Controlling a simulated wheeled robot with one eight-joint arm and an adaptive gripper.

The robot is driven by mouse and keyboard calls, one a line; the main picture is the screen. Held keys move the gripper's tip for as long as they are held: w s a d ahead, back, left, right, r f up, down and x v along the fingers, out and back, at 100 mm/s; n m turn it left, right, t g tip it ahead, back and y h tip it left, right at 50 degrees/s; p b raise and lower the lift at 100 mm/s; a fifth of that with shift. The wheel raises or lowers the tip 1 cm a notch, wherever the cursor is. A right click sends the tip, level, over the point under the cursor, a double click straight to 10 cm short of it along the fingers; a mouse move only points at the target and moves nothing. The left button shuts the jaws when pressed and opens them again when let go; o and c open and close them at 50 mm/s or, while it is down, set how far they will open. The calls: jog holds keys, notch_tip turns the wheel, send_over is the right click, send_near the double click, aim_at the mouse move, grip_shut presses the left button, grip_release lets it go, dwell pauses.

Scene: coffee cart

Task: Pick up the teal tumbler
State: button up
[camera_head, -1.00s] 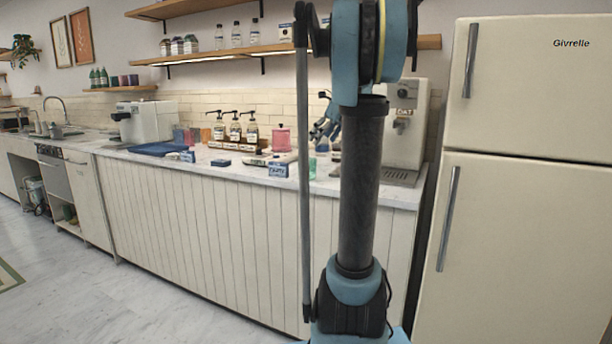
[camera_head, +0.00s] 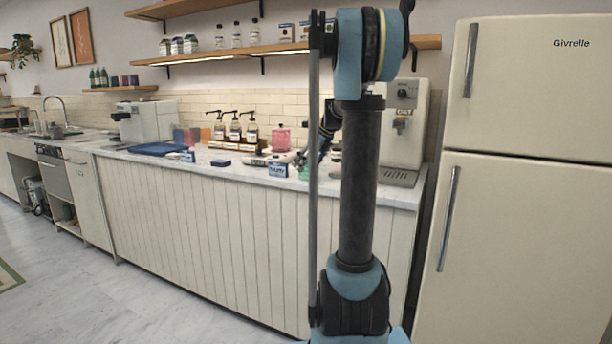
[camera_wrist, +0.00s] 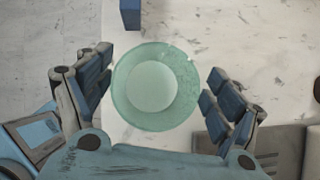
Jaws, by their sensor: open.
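The teal tumbler (camera_wrist: 155,87) stands on the marble counter and shows from above in the wrist view, its round rim and base seen nearly one inside the other. My gripper (camera_wrist: 160,92) is open, with one finger on the left of the tumbler and the other on the right. A narrow gap shows at each side of the rim. In the head view my gripper (camera_head: 322,140) is down at the counter, partly hidden by my arm. The tumbler (camera_head: 304,172) shows there as a small green patch, mostly covered.
A small blue box with a white label (camera_head: 278,170) stands left of the tumbler; a blue block (camera_wrist: 130,14) also shows in the wrist view. A coffee machine (camera_head: 404,130) stands to the right. Pump bottles (camera_head: 235,128) and a pink canister (camera_head: 281,138) are behind to the left.

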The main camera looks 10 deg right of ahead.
jog(key=shift+x, duration=1.8)
jog(key=shift+a, duration=0.1)
jog(key=c, duration=1.3)
jog(key=shift+c, duration=0.2)
jog(key=shift+r, duration=0.15)
